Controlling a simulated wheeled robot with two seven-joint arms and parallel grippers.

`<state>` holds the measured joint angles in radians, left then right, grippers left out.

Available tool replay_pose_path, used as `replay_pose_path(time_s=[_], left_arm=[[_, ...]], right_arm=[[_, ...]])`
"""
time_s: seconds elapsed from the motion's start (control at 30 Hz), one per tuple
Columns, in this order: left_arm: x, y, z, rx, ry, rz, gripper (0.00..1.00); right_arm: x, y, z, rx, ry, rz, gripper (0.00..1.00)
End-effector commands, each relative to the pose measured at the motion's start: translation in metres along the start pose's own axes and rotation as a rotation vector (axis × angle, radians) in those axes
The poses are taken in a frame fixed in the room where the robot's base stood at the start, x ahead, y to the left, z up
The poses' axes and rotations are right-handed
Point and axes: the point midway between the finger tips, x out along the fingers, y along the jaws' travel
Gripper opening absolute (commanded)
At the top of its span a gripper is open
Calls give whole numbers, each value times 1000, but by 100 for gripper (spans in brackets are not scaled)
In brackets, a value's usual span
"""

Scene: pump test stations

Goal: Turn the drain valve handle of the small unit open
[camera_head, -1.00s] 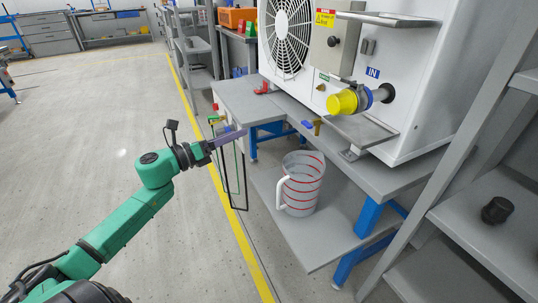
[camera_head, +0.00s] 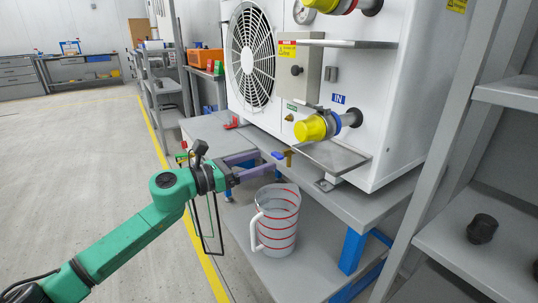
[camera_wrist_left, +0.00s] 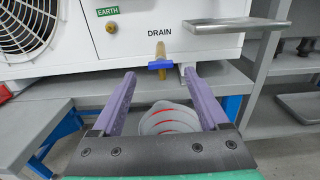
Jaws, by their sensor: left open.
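The small unit (camera_head: 385,110) is a white box with a fan grille, standing on a grey bench. Its brass drain valve, with a blue handle (camera_wrist_left: 160,65), sticks out below the DRAIN label in the left wrist view. The blue handle (camera_head: 278,155) lies crosswise to the brass body. My left gripper (camera_head: 263,163) is open, its purple fingers pointing at the valve. In the left wrist view the handle shows beyond the fingertips (camera_wrist_left: 158,72), between them and apart from them. My right gripper is not in view.
A clear jug with red rings (camera_head: 277,220) stands on the lower shelf below the valve. A metal drip tray (camera_head: 335,158) and a yellow-capped IN port (camera_head: 312,129) are just right of the valve. A grey rack (camera_head: 480,220) stands at right.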

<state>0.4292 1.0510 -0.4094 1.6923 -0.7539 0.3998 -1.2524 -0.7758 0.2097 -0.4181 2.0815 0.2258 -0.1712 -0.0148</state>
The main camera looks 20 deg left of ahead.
Motion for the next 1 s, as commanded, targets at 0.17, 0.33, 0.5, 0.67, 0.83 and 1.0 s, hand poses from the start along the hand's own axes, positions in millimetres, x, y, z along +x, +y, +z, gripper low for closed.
replay_pose_path(time_s=[0.17, 0.33, 0.5, 0.67, 0.83, 1.0], left_arm=[[28, 0, 2, -1, -3, -1, 78], [36, -1, 1, 2, 0, -1, 78], [36, -1, 0, 1, 1, -1, 74], [35, -1, 0, 1, 0, -2, 12], [35, -1, 0, -1, 0, -2, 0], [35, -1, 1, -24, 1, -2, 0]], right_arm=[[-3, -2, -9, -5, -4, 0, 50], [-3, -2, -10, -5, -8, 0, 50], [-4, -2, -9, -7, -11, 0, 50], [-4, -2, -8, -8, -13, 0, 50], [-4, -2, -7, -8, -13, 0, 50], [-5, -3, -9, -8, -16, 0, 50]])
